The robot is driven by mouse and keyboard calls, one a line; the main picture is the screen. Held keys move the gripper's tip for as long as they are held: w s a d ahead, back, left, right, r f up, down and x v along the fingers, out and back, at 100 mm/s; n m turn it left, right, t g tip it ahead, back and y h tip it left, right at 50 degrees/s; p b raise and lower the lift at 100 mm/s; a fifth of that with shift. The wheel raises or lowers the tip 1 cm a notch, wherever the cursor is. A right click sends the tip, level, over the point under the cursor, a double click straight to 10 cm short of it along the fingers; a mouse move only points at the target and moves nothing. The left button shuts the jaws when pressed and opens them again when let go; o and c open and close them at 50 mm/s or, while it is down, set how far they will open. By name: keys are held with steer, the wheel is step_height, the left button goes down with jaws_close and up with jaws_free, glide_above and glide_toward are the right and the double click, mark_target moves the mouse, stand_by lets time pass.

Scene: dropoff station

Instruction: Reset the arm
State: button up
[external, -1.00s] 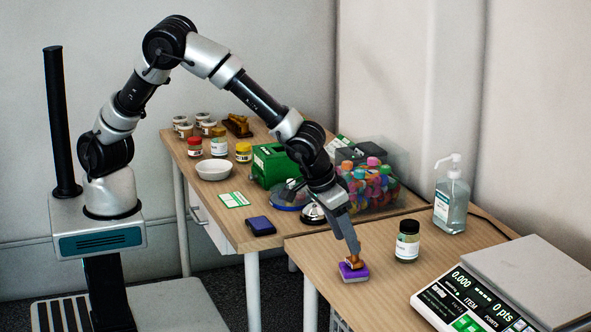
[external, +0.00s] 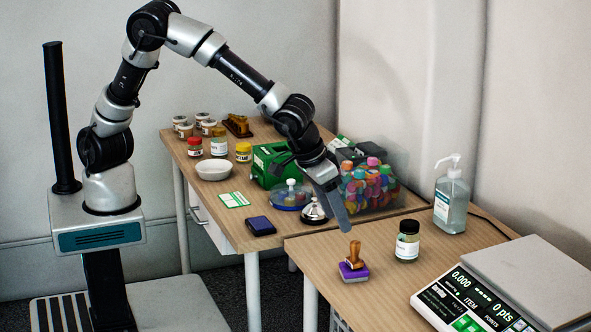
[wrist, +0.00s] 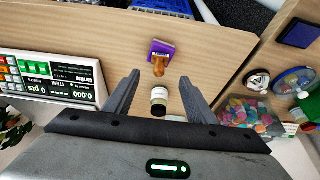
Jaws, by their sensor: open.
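My gripper (external: 339,211) is open and empty in the external view, raised above the front table. In the wrist view its two grey fingers (wrist: 158,92) stand apart. A stamp with a wooden handle and a purple base (external: 353,265) stands upright on the front table, below and apart from the fingers. The stamp also shows in the wrist view (wrist: 160,52), beyond the fingertips. A dark-lidded jar (external: 407,243) stands on the table to the right of the stamp; in the wrist view the jar (wrist: 159,97) appears between the fingers.
A scale (external: 480,305) fills the right front, with a pump bottle (external: 451,200) behind it. A bell (external: 313,209), a clear bin of colourful items (external: 368,188), a green box (external: 268,165) and a blue ink pad (external: 260,226) lie on the back table.

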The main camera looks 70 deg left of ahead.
steer(key=s+a+r+m+t+h+b, duration=0.1)
steer(key=s+a+r+m, duration=0.35)
steer(key=a+r, duration=0.3)
steer(key=s+a+r+m+t, duration=0.1)
steer(key=s+a+r+m, duration=0.3)
steer(key=a+r+m, duration=0.3)
steer(key=s+a+r+n+g+y+p, duration=0.1)
steer(key=s+a+n, duration=0.5)
steer(key=a, duration=0.3)
steer(key=s+a+r+n+p, duration=0.1)
steer(key=s+a+n, duration=0.5)
steer(key=a, duration=0.3)
step_height(320, 180, up, 18)
steer(key=p, duration=1.7)
steer(key=shift+f+p, duration=0.2)
steer(key=shift+p, duration=0.1)
steer(key=shift+m, duration=0.25)
